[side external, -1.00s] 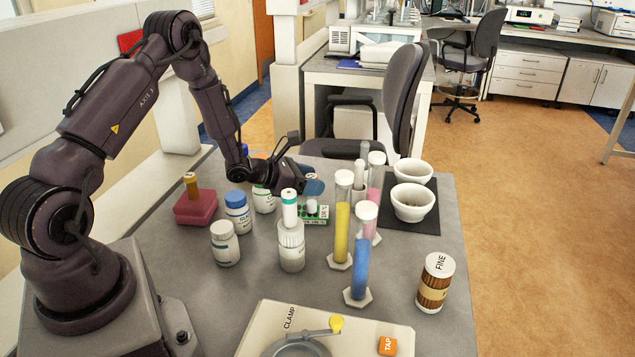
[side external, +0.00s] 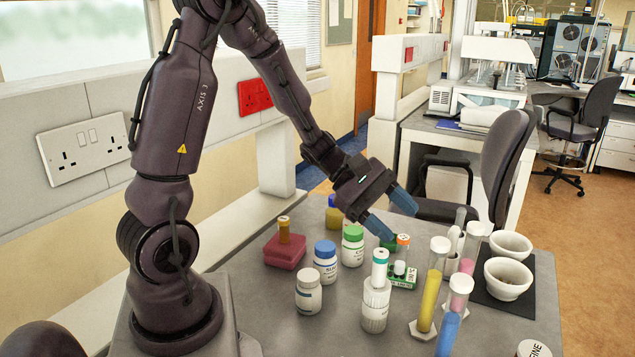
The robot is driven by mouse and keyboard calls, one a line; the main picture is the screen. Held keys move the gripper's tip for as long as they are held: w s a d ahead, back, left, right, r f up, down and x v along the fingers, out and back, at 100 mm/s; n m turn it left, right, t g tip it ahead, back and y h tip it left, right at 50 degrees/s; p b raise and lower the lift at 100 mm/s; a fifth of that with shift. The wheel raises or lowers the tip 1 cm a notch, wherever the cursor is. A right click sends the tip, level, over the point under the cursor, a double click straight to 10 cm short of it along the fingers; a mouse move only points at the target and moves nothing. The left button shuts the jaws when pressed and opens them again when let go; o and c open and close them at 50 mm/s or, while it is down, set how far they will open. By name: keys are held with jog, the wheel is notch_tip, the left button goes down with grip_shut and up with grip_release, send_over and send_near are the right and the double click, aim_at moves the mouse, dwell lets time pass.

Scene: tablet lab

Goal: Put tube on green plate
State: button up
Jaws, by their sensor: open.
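A small white tube with a teal band (side external: 380,267) stands upright, appearing on top of a white bottle (side external: 375,308) near the table's middle. I cannot tell whether it rests on the bottle or behind it. The green plate (side external: 407,284) is a small green-and-white piece lying flat just behind and right of that bottle. A small dark-topped item stands on it, and part of it is hidden. My gripper (side external: 391,213) is open and empty, with its blue fingers spread above and behind the green plate and apart from the tube.
A blue-capped bottle (side external: 326,262), a green-capped bottle (side external: 352,246) and a white bottle (side external: 309,292) stand left. An amber vial (side external: 284,232) stands in a red block (side external: 285,252). Tall cylinders with yellow (side external: 430,300) and blue liquid (side external: 448,335) stand right, near white bowls (side external: 508,278).

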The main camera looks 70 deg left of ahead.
jog(key=s+d+r+m+g+y, duration=0.3)
jog(key=s+d+r+m+g, duration=0.3)
jog(key=s+m, duration=0.4)
jog(key=s+a+r+m+t+y, duration=0.1)
jog(key=s+r+m+t+y, duration=0.2)
jog(key=m, duration=0.6)
jog(key=s+r+y, duration=0.1)
jog(key=s+y, duration=0.1)
jog(key=y, duration=0.1)
jog(key=shift+a+r+m+t, duration=0.25)
jog(key=shift+r+m+t, duration=0.1)
jog(key=shift+m+t, duration=0.05)
